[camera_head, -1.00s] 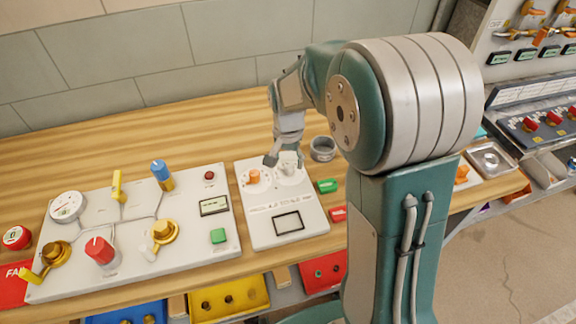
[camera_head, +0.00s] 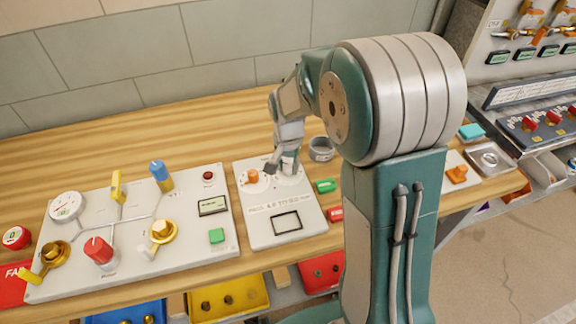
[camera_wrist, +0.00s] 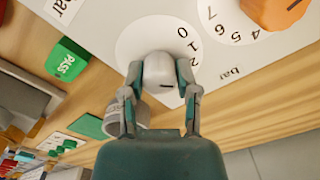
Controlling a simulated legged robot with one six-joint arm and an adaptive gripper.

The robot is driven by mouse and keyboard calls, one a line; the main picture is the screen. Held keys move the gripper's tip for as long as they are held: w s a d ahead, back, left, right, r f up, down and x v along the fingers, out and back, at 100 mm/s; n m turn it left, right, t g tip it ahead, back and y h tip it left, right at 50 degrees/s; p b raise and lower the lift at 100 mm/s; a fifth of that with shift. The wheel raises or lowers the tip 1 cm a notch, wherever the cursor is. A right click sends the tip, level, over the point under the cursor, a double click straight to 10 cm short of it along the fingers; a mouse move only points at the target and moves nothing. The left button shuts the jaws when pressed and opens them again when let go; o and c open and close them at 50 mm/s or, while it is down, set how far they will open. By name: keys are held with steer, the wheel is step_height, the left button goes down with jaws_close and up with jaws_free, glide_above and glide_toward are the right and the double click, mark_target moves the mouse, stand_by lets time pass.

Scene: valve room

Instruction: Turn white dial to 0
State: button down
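The white dial (camera_wrist: 163,70) sits on a round pale face on the white panel (camera_head: 258,230). In the wrist view, the printed 0, 1 and 2 show to its upper right, and a short dark mark shows on its near side. My gripper (camera_wrist: 160,72) has one finger on each side of the dial, apparently touching it. In the head view, my gripper (camera_head: 281,168) hides most of the dial. An orange dial (camera_head: 252,176) stands just left of it, and also shows at the top right of the wrist view (camera_wrist: 275,10).
A larger panel with gauge, valves and knobs (camera_head: 135,235) lies to the left. A green PASS block (camera_head: 325,185) and a red block (camera_head: 335,214) lie right of the dial panel. A grey ring (camera_head: 321,149) stands behind them.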

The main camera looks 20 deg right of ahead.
steer(key=shift+s+f+n, duration=0.25)
steer(key=shift+f+n, duration=0.1)
steer(key=shift+n, duration=0.05)
stand_by(0.7)
steer(key=n, duration=0.4)
steer(key=shift+n, duration=0.4)
steer(key=n, duration=0.6)
stand_by(0.4)
steer(key=shift+c, duration=1.8)
jaws_free()
steer(key=shift+w, duration=0.2)
steer(key=shift+r, duration=0.15)
